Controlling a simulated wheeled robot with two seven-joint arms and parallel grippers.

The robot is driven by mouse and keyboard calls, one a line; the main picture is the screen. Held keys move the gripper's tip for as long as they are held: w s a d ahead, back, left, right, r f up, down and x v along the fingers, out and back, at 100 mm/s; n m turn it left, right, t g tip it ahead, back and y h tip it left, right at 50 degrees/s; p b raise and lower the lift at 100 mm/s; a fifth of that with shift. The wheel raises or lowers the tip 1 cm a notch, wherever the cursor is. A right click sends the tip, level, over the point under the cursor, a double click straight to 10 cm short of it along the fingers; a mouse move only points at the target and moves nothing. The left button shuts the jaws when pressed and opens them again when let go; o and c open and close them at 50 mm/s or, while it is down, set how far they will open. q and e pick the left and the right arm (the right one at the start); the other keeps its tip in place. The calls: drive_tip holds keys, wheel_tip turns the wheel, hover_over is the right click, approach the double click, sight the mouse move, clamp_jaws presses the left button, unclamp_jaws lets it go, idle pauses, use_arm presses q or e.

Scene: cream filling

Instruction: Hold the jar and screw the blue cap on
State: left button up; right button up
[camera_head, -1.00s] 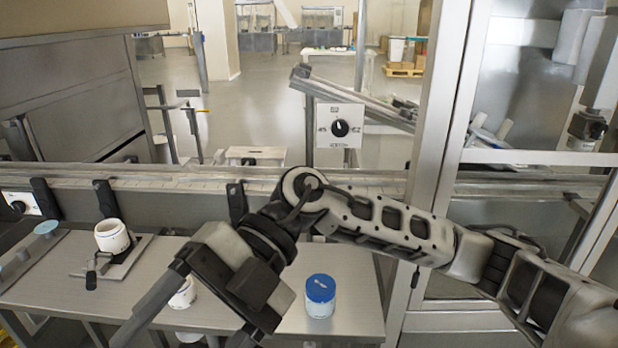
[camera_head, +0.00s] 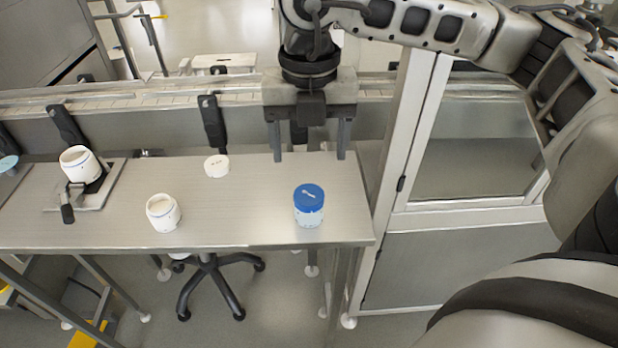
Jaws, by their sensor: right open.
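A white jar with a blue cap (camera_head: 308,197) on top stands upright at the right end of the metal table. An open white jar (camera_head: 163,212) stands near the table's front edge, left of it. Another open white jar (camera_head: 80,163) sits in a clamp fixture (camera_head: 92,194) at the left. A white round lid (camera_head: 216,166) lies on the table behind the middle. My right gripper (camera_head: 308,157) is open and empty, fingers pointing down, above and behind the blue-capped jar, not touching it. My left gripper is not in view.
The metal table (camera_head: 250,215) has free room between the jars. A conveyor rail (camera_head: 150,102) with upright black brackets runs behind it. A metal-framed cabinet (camera_head: 455,215) stands close to the table's right end. A light blue disc (camera_head: 8,163) is at far left.

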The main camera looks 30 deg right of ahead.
sight(309, 193)
wheel_tip(309, 193, down, 9)
drive_tip(key=shift+r, duration=0.1)
drive_tip(key=shift+c, duration=0.2)
